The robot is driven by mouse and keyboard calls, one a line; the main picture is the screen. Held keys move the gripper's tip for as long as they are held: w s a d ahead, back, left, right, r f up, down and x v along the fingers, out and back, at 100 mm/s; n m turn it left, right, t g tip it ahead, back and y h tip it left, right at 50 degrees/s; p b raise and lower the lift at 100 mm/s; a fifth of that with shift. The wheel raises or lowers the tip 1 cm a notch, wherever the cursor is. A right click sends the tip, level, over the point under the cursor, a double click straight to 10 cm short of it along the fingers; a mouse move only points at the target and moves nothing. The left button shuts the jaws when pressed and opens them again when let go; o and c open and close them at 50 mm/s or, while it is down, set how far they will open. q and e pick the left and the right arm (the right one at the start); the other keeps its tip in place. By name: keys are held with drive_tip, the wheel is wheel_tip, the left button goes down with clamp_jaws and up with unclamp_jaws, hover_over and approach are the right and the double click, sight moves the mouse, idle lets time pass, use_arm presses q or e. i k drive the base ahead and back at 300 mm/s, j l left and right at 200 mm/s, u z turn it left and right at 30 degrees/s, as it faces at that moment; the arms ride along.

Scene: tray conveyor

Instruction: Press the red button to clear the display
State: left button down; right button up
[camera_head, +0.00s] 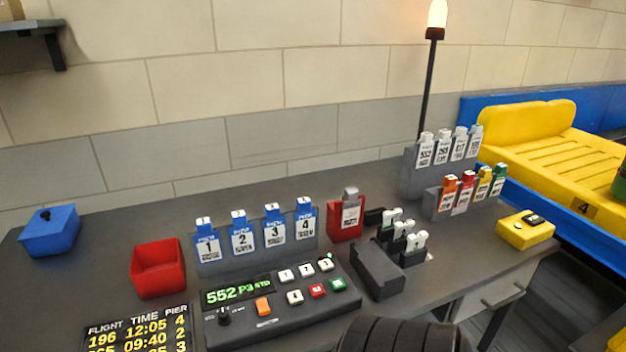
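The red button (317,291) sits in the lower row of keys on a dark grey control panel (270,324). A white key is to its left and a green button (338,284) is to its right. The panel's display (238,291) is lit and reads "552 P3 STD" in green. Neither of my grippers can be made out in this view, and nothing touches the red button.
An orange button (263,306), a black knob (224,316) and white keys share the panel. Around it are a red bin (158,268), numbered blue tags (241,235), a dark grey tray (379,270) and a flight board (136,332). A dark ribbed shape fills the bottom centre.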

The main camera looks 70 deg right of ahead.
sight(317, 291)
drive_tip(key=z, duration=1.8)
